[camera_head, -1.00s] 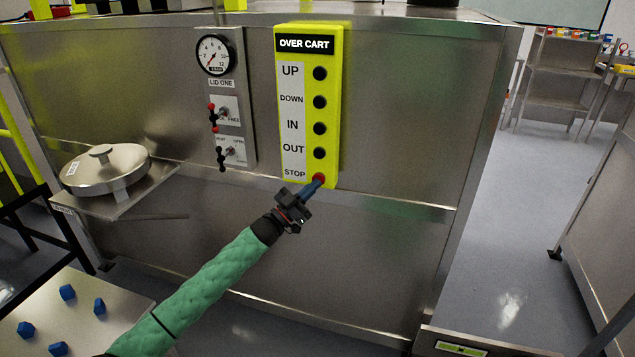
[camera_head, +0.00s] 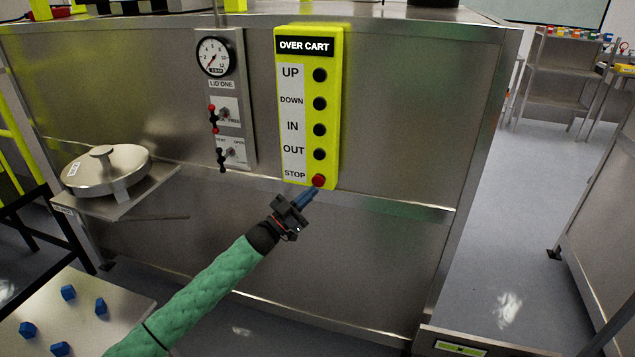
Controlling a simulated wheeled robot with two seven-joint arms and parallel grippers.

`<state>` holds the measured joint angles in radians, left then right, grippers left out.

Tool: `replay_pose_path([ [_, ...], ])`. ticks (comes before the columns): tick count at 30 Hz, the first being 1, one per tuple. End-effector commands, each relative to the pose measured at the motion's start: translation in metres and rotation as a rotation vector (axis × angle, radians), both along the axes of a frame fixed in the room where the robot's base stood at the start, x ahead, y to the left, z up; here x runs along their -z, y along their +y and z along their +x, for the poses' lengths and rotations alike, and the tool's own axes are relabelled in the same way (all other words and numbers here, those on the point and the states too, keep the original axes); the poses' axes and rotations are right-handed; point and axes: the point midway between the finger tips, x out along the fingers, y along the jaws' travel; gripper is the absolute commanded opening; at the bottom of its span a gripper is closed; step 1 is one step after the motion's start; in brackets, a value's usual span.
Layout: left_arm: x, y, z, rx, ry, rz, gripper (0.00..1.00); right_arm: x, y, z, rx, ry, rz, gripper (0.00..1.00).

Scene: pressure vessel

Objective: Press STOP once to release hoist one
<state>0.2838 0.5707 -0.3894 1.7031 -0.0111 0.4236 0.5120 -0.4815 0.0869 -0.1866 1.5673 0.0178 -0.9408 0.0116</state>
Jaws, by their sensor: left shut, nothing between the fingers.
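The yellow hoist control box (camera_head: 331,110) is fixed to the steel wall, with the label OVER CART and buttons for UP, DOWN, IN, OUT and STOP. The red STOP button (camera_head: 318,180) is at the bottom and shows clearly. The buttons above it are black. My left gripper (camera_head: 314,190) is shut and empty, its blue fingertips just below the STOP button. A small gap seems to separate them, though contact is hard to judge. My right gripper is not in view.
A grey LID ONE panel (camera_head: 237,130) with a gauge (camera_head: 215,57) and switches is left of the box. A round steel lid (camera_head: 106,168) rests on a shelf at left. Several blue pieces (camera_head: 68,292) lie on a table at lower left. Open floor (camera_head: 480,230) is at right.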

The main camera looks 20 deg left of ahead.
Motion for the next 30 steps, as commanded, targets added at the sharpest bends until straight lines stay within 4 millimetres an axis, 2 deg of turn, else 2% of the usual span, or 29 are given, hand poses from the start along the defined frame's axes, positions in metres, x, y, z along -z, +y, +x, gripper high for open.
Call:
replay_pose_path([
  [13, 0.0, 0.001, -0.034, 0.0, 0.001, 0.001, 0.0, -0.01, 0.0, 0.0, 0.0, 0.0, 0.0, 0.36],
  [30, 0.0, 0.001, -0.036, 0.0, -0.001, 0.001, 0.0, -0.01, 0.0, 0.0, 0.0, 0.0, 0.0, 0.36],
])
